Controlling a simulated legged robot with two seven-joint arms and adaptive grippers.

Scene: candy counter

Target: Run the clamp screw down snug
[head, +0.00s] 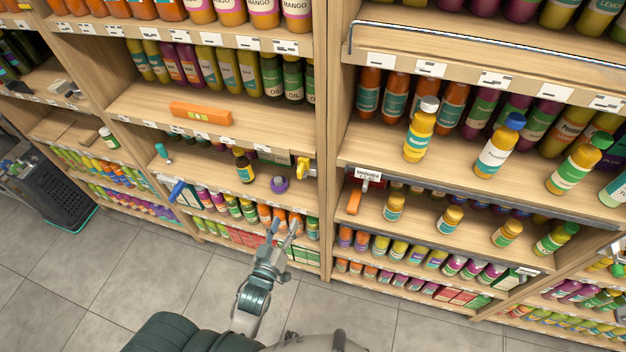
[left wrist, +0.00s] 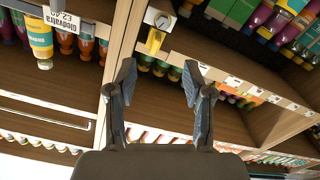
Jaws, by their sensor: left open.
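I cannot tell for sure which part is the clamp screw. A yellow fitting (head: 303,168) sits at the shelf's front edge, just left of the upright divider. It also shows in the left wrist view (left wrist: 155,40), beyond and between my fingers. A red bracket with an orange handle (head: 354,202) hangs below a price sign (head: 368,174), just right of the divider. My left gripper (head: 283,229) is open and empty, pointing up toward the shelves, below the yellow fitting. Its two spread fingers show in the wrist view (left wrist: 159,85), touching nothing. My right gripper is not in view.
An orange spirit level (head: 201,114) lies on the left bay's shelf. A purple ring (head: 279,185), a dark bottle (head: 244,166) and a blue-handled item (head: 178,190) are along the lower left shelf. Bottles crowd the right bay. The tiled floor (head: 130,270) is clear in front.

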